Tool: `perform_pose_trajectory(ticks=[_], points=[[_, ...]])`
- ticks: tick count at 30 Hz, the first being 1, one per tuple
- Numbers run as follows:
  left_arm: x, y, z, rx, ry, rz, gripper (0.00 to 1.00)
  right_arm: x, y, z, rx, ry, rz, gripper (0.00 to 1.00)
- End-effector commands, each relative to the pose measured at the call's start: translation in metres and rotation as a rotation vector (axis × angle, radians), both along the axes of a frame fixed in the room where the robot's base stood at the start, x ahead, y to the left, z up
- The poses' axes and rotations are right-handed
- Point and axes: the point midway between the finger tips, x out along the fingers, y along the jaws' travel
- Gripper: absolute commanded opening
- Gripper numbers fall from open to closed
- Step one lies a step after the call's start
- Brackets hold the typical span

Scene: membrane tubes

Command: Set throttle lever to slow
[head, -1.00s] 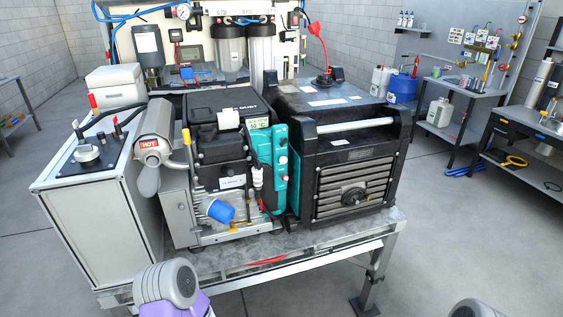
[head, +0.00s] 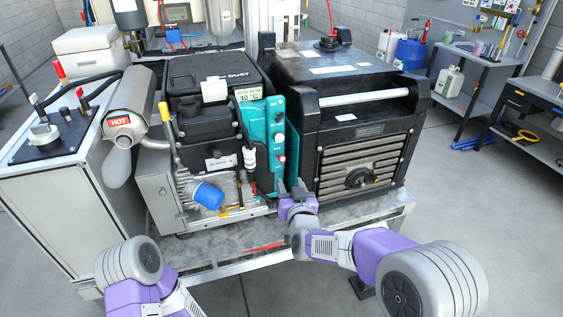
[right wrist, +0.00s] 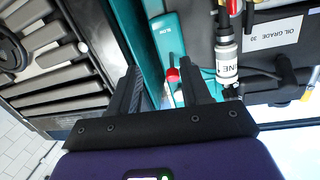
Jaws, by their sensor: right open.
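The throttle lever has a red tip (right wrist: 172,75) and shows in the right wrist view on a teal panel (right wrist: 166,30), below the word SLOW. In the head view the teal panel (head: 274,120) stands on the engine's right side, and a small red knob (head: 282,159) shows low on it. My right gripper (head: 291,188) is open and empty just below and in front of that panel. In the right wrist view the red tip shows between the two fingers (right wrist: 160,70), nearer the right one; I cannot tell whether they touch. My left gripper is out of view.
The black generator housing (head: 362,130) stands close to the right of the panel. A blue oil filter (head: 208,195) and a hot muffler (head: 128,105) are to the left. The steel bench edge (head: 230,265) runs below.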

Motion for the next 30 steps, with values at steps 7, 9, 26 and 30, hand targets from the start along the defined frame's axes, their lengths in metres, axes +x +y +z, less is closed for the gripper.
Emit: perform_pose_trajectory(ticks=[7, 9, 26, 30], points=[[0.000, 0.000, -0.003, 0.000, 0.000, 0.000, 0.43, 0.010, 0.010, 0.041, 0.018, -0.098, -0.003, 0.48], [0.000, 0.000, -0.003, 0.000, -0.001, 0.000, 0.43, 0.018, 0.012, 0.040, 0.017, -0.095, -0.003, 0.48], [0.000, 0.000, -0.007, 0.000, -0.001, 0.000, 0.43, 0.074, 0.023, 0.039, 0.017, -0.092, -0.002, 0.48], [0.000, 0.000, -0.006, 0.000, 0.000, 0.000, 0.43, 0.075, 0.023, 0.039, 0.017, -0.092, -0.002, 0.48]])
